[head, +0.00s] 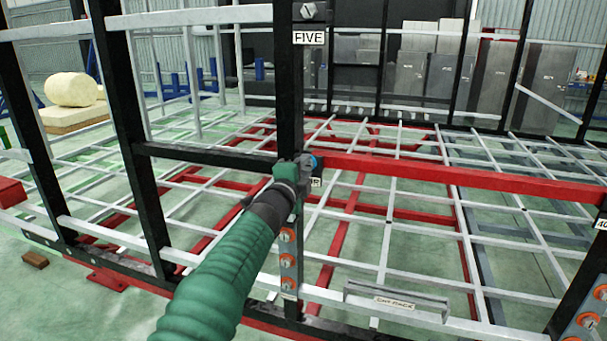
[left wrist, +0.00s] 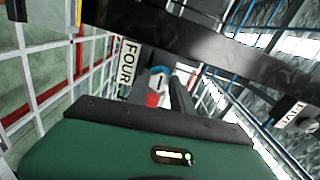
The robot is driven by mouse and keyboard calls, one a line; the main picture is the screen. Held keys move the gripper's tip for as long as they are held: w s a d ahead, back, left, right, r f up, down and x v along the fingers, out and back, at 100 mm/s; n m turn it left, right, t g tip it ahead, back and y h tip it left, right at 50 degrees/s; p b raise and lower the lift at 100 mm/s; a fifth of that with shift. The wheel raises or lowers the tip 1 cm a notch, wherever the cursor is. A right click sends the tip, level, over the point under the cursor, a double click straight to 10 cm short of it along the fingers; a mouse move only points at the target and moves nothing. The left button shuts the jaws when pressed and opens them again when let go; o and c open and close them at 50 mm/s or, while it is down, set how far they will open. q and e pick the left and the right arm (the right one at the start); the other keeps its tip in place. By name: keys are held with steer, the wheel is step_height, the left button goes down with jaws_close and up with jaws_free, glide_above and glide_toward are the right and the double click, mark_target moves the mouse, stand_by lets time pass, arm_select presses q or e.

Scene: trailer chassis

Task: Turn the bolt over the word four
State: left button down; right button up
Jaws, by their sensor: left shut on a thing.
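My left gripper (head: 303,163) reaches up to the black upright post in the head view, just above the partly hidden FOUR label (head: 316,182). The bolt there is mostly covered by the gripper in that view. In the left wrist view, the pale bolt head (left wrist: 157,83) with a blue edge sits between the two dark fingers of the left gripper (left wrist: 163,88), which is shut on it. The FOUR label (left wrist: 127,62) shows beside the fingers. My right gripper is in neither view.
A FIVE label (head: 309,38) with another bolt (head: 308,11) is higher on the same post. A red horizontal bar (head: 460,176) runs right from the gripper. Several orange-ringed bolts (head: 288,259) sit lower down. White bars form the chassis frame around the arm.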

arm_select(q)
steer(key=m+b, duration=0.1)
steer(key=m, duration=0.2)
steer(key=f+m+b, duration=0.1)
steer(key=m, duration=0.2)
steer(key=shift+d+f+m, duration=0.1)
steer(key=shift+d+m, duration=0.1)
steer(key=shift+m, duration=0.1)
steer(key=m+b, duration=0.1)
steer(key=m, duration=0.2)
steer(key=shift+m+b, duration=0.3)
steer(key=shift+m, duration=1.3)
steer(key=shift+r, duration=0.2)
steer(key=c, duration=1.1)
jaws_free()
steer(key=shift+r, duration=0.25)
